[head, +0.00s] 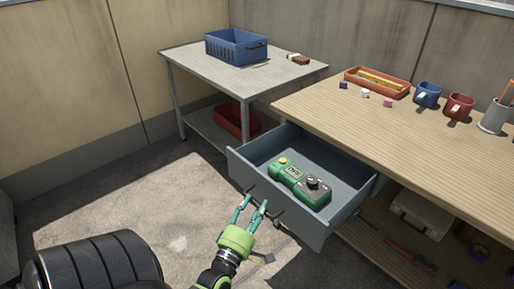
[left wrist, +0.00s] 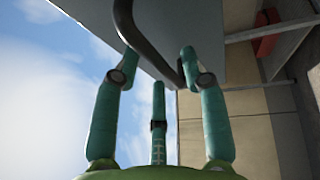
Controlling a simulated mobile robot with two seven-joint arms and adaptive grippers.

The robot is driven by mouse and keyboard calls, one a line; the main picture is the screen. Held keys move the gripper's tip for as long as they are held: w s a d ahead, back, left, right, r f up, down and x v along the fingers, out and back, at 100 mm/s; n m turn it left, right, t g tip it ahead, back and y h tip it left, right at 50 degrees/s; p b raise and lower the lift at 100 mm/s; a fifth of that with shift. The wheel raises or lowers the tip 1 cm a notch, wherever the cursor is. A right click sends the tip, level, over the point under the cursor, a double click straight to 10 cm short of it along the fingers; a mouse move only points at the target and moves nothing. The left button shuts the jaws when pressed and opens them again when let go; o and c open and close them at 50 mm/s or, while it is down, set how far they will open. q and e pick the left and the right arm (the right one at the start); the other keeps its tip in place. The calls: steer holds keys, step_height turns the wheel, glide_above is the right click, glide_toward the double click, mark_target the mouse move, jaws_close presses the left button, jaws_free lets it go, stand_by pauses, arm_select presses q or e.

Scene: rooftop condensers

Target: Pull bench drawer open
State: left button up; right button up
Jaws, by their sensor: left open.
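The bench drawer (head: 343,212) is grey and stands pulled out from under the wooden bench (head: 400,140), its inside showing. A green meter-like device (head: 300,183) with a dark knob lies in it. My left gripper (head: 254,201) is at the drawer's front, by its dark handle (head: 278,214). In the left wrist view the fingers (left wrist: 155,42) are spread, with the curved handle bar (left wrist: 148,45) passing between them. Whether any finger touches the bar I cannot tell. My right gripper is not in view.
A metal side table (head: 205,72) with a blue basket (head: 235,46) stands at the back left, a red bin (head: 232,122) on its lower shelf. Mugs, small cubes and an orange tray (head: 376,84) stand on the bench. The floor (head: 130,200) left of the drawer is clear.

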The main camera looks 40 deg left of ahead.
arm_select(q)
steer(key=v, duration=1)
steer(key=shift+s, duration=0.2)
steer(key=shift+w+d+f, duration=0.1)
